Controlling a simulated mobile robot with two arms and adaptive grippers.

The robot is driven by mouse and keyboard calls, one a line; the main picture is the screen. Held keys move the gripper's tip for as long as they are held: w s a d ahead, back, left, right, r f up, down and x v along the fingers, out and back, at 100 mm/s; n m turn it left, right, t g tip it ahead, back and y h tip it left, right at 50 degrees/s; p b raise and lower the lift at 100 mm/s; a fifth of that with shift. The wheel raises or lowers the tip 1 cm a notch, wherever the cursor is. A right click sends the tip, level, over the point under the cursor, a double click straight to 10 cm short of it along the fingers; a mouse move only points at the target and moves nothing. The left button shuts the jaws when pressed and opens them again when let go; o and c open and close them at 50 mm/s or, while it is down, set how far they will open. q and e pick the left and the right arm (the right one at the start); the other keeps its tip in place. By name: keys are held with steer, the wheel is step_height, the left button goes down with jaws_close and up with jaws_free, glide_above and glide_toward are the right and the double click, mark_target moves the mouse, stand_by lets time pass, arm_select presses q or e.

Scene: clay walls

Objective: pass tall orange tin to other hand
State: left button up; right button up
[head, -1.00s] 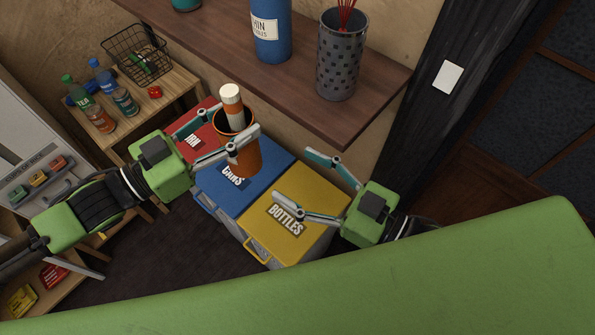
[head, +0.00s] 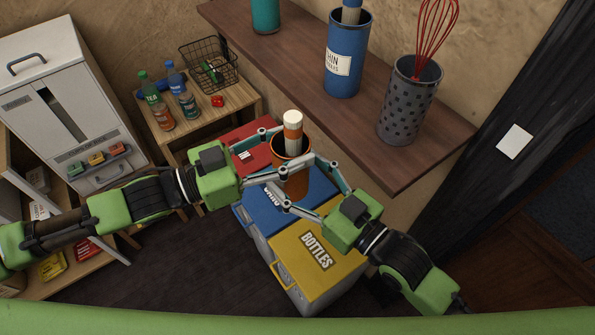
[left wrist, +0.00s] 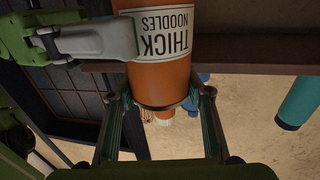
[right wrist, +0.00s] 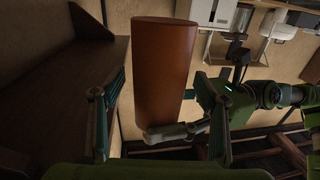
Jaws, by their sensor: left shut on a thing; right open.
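The tall orange tin (head: 295,184) is upright in the air in front of the shelf, with a white-and-orange cylinder (head: 293,128) standing up out of its open top. My left gripper (head: 284,158) is shut on the tin. The left wrist view shows the tin (left wrist: 160,75) with its white "THICK NOODLES" label upside down. My right gripper (head: 296,174) is open, its fingers reaching to either side of the tin. In the right wrist view the tin (right wrist: 162,75) stands between the open fingers, apart from the left one; contact on the right is unclear.
A dark wooden shelf (head: 310,55) holds a blue "THIN" tin (head: 347,75), a grey perforated pot (head: 408,105) with a red whisk, and a teal container (head: 265,14). Blue (head: 250,213) and yellow (head: 335,262) bins stand below. A small table with bottles is at left.

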steer(key=c, duration=1.2)
arm_select(q)
steer(key=o, duration=1.5)
